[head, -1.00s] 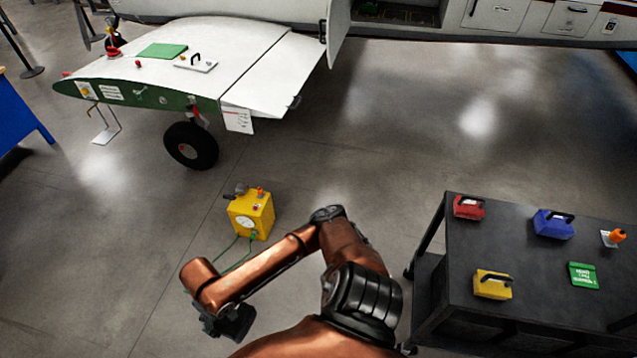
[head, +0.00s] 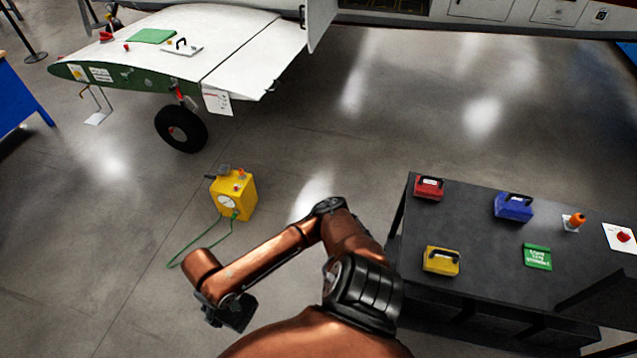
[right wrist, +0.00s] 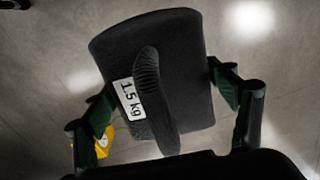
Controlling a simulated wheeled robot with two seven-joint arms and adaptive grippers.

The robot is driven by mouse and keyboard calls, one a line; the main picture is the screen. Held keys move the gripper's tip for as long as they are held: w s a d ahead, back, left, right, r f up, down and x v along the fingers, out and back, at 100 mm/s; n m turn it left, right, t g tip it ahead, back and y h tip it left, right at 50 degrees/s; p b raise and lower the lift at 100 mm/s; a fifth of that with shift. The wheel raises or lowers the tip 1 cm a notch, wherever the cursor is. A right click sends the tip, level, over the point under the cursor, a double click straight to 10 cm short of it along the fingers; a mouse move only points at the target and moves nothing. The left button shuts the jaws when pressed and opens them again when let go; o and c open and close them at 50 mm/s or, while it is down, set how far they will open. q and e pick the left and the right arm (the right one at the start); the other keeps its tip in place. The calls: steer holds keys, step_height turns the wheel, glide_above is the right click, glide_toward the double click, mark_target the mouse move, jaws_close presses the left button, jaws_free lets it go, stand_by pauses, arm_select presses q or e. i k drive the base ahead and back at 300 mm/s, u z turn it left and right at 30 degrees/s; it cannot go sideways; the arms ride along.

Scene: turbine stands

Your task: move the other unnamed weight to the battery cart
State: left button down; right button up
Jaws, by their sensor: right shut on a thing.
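The black weight (right wrist: 190,50), with a handle and a "1.5 kg" label, fills the middle of the right wrist view. My right gripper (right wrist: 160,110) is shut on it, one finger at each side. In the head view my right gripper (head: 238,315) is at lower left, over the floor; the dark weight hardly stands out from it there. The black cart (head: 465,225), which looks like the battery cart, stands at the right, apart from the gripper. Red (head: 429,187), blue (head: 513,207) and yellow (head: 441,261) boxes with handles are on it. My left gripper is out of view.
A yellow unit (head: 238,198) with a dial and green cable stands on the floor ahead. A white wing (head: 220,50) and wheel (head: 181,129) are beyond. The cart top also bears a green pad (head: 538,256) and an orange-topped item (head: 573,222). Floor between is clear.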

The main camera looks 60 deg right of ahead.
mark_target(495, 271)
steer(key=k, duration=0.35)
steer(key=z, duration=2.6)
